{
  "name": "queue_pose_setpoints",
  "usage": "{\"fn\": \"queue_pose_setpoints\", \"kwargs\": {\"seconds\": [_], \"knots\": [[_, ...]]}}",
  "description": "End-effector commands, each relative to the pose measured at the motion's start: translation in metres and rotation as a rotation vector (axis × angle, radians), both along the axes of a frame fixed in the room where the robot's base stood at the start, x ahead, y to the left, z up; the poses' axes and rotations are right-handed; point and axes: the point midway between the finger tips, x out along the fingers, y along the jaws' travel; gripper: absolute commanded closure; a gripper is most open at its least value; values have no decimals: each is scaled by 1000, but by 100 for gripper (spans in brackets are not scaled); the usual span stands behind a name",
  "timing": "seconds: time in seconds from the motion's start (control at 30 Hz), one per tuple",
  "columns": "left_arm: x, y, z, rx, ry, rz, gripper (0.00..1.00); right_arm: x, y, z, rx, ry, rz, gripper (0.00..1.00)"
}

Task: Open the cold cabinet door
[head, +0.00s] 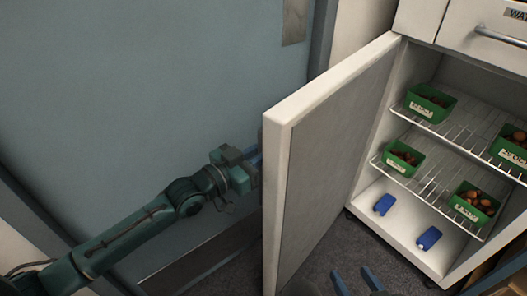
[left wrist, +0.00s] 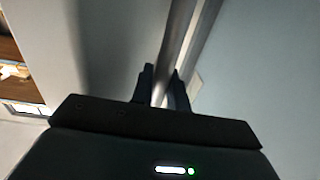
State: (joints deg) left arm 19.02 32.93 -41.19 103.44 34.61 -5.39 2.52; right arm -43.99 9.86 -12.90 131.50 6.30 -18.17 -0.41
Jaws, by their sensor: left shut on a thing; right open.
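The white cold cabinet door (head: 330,150) stands wide open, its inner face showing in the head view. My left gripper (head: 254,162) reaches the door's outer side from the left; its fingertips are hidden behind the door edge there. In the left wrist view my left gripper (left wrist: 161,82) is shut on a long metal bar handle (left wrist: 180,50) that runs between its fingers. My right gripper (head: 357,281) is open and empty at the bottom of the head view, in front of the cabinet. The cold cabinet (head: 422,65) is uncovered inside.
Wire shelves (head: 455,135) hold several green boxes of chestnuts (head: 430,103). Two blue items (head: 384,204) lie on the cabinet floor. A drawer with a handle (head: 500,37) is above. A large blue-grey door or panel (head: 150,90) stands behind my left arm.

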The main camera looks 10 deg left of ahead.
Motion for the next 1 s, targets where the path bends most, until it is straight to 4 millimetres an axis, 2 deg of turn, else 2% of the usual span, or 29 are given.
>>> {"fn": "queue_pose_setpoints", "kwargs": {"seconds": [0.7,0.73,0.93,1.0], "knots": [[1,1,0,-1,0,-2,100,0,0,0,0,1,1,51],[1,1,0,-1,0,-2,82,0,0,0,0,1,1,51],[1,1,0,0,0,-2,65,0,0,0,0,1,1,51],[1,1,0,0,0,-2,65,0,0,0,0,1,1,51]]}}
